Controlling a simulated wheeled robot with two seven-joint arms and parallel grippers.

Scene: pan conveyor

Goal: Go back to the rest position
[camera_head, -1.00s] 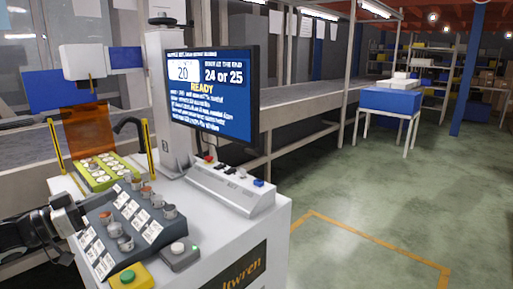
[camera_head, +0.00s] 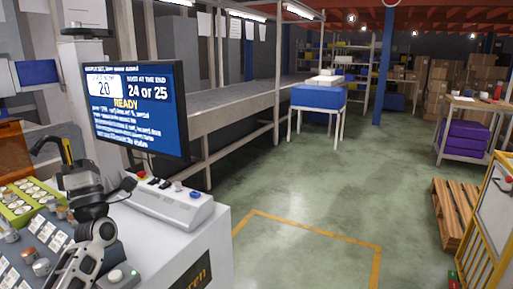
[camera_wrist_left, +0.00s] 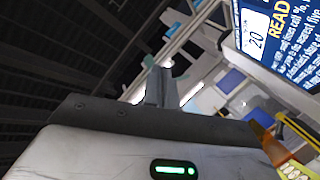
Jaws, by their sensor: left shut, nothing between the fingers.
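My left gripper (camera_head: 124,187) is at the lower left of the head view, in front of the screen's lower edge and above the console, with dark parts that overlap each other. In the left wrist view its fingers (camera_wrist_left: 160,87) stand together with nothing between them, pointing at the far side of the hall. It is shut and empty. It touches nothing that I can see. My right gripper is not in view.
The screen (camera_head: 135,110) stands close behind the left gripper. The control box (camera_head: 170,203), sample panel (camera_head: 40,240) and green tray (camera_head: 22,208) are near it. Open floor lies to the right, with a pallet (camera_head: 450,215) and yellow-framed cart (camera_head: 490,225) at the right edge.

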